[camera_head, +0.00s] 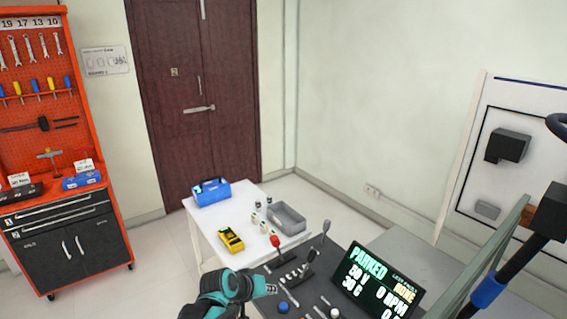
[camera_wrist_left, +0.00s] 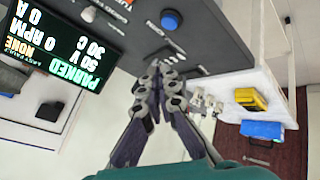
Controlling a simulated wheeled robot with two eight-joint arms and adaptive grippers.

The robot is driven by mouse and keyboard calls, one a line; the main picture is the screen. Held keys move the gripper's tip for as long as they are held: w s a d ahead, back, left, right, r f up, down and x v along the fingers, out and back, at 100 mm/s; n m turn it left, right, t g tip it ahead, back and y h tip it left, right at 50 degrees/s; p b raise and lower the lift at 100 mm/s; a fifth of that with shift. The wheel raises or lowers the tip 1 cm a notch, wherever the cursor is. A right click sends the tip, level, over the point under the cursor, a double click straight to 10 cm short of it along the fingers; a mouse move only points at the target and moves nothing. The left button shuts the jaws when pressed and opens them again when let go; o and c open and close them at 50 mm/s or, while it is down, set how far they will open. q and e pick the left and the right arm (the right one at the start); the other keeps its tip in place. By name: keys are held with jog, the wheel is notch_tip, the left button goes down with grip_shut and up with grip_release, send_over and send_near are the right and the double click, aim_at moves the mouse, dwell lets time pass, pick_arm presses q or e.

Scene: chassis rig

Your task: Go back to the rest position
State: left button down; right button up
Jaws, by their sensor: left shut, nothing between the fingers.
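My left gripper (camera_head: 270,289) is low in the middle of the head view, over the near left part of the dark control console (camera_head: 318,282). In the left wrist view its fingers (camera_wrist_left: 160,72) are closed together with nothing between them. They are in front of the console panel, near a blue button (camera_wrist_left: 170,20); whether they touch the panel cannot be told. My right gripper is not in view.
The console carries a lit display reading PARKED (camera_head: 376,283), a red-knobbed lever (camera_head: 276,241) and several switches. Behind it, a white table (camera_head: 205,222) holds a blue toolbox (camera_head: 211,193), a yellow device (camera_head: 231,240) and a grey bin (camera_head: 287,218). An orange tool cabinet (camera_head: 108,150) stands left.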

pick_arm(q)
jog(key=s+a+r+y, duration=0.2)
jog(key=s+a, duration=0.5)
jog(key=s, duration=0.5)
jog(key=s+a+r+y, duration=0.2)
jog(key=s+a, duration=0.4)
jog(key=s, duration=0.5)
jog(key=shift+s+a+r+y, duration=0.3)
jog(key=shift+s+a+y, duration=0.1)
jog(key=shift+y, duration=0.1)
